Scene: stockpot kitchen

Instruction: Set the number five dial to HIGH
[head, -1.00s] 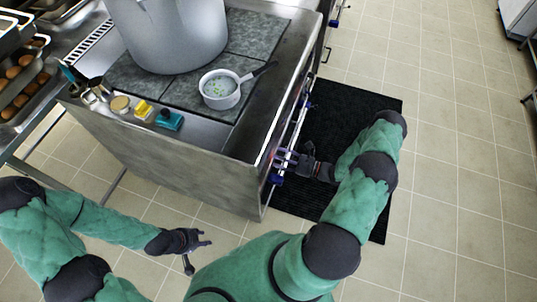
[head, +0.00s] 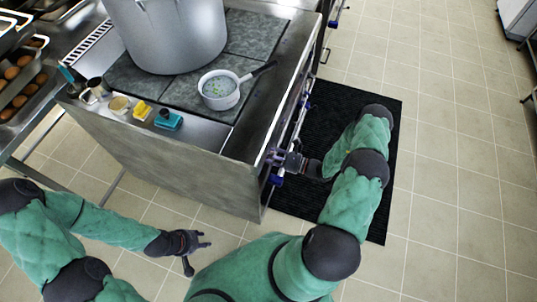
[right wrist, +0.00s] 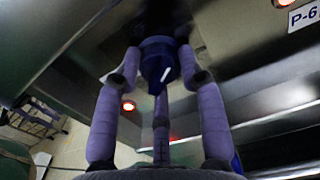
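In the right wrist view a blue dial (right wrist: 158,62) with a white mark stands out from the dark steel stove front. No number on it can be read. My right gripper (right wrist: 160,78) has its fingers spread on either side of this dial, very close to it; I cannot tell whether they touch it. In the head view my right gripper (head: 277,158) is at the stove's front panel, among small blue dials, one of them just below it (head: 276,179). My left gripper (head: 203,252) is open and empty over the floor, away from the stove.
A label reading P-6 (right wrist: 305,16) and a glowing red light (right wrist: 128,104) show on the panel. A rail (head: 299,122) runs along the stove front. A large pot (head: 170,35) and a white saucepan (head: 220,97) stand on top. A black mat (head: 330,115) lies on the floor.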

